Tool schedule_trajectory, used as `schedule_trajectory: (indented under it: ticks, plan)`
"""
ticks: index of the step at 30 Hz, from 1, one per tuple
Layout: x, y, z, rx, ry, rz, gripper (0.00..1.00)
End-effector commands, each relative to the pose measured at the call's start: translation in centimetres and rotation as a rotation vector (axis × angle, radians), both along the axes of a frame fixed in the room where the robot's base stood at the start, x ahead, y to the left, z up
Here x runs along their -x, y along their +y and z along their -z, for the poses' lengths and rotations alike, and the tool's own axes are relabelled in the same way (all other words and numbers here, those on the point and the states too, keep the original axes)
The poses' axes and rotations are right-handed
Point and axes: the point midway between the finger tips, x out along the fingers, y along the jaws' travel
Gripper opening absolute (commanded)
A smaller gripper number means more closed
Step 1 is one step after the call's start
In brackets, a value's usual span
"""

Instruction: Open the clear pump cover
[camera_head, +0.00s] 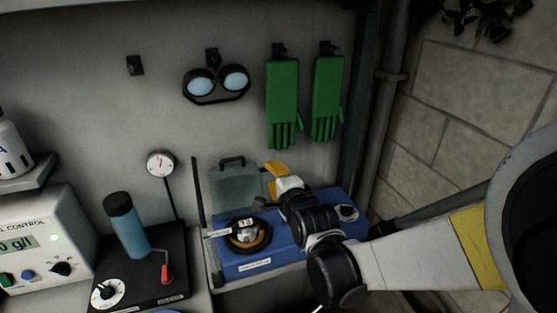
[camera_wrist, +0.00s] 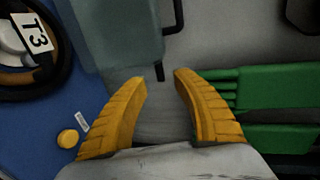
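The clear pump cover (camera_head: 235,186) is a translucent, grey-green panel with a dark handle (camera_head: 232,161) on its top edge. It stands raised at the back of the blue pump (camera_head: 290,256), and the round black-rimmed opening (camera_head: 262,240) with its "T3" tag is uncovered in front. In the wrist view the cover (camera_wrist: 122,35) is at the upper left, with part of its handle (camera_wrist: 177,15) showing. My gripper (camera_head: 279,169) is just right of the cover, its yellow fingers apart. Nothing is held between the fingertips (camera_wrist: 160,76) in the wrist view.
Green gloves (camera_head: 283,98) and goggles (camera_head: 217,84) hang on the wall above. A gauge (camera_head: 160,163), a blue-bodied bottle (camera_head: 128,232) and a control box (camera_head: 35,240) stand to the left. A pipe (camera_head: 386,90) and block wall are at right.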

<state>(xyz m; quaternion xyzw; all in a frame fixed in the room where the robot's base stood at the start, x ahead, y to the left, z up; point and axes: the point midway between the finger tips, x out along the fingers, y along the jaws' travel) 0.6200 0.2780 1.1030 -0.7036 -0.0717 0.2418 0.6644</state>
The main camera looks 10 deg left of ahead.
Motion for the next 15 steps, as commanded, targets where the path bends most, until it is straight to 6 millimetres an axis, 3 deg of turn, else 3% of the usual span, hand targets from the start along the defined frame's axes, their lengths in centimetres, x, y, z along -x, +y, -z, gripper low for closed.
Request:
schedule_trajectory:
  ticks: [6, 15]
  plan:
    - [-3.3, 1.6, 1.1, 0.000, 0.001, 0.000, 0.34]
    - [-4.5, 2.2, 1.3, 0.000, 0.001, 0.000, 0.34]
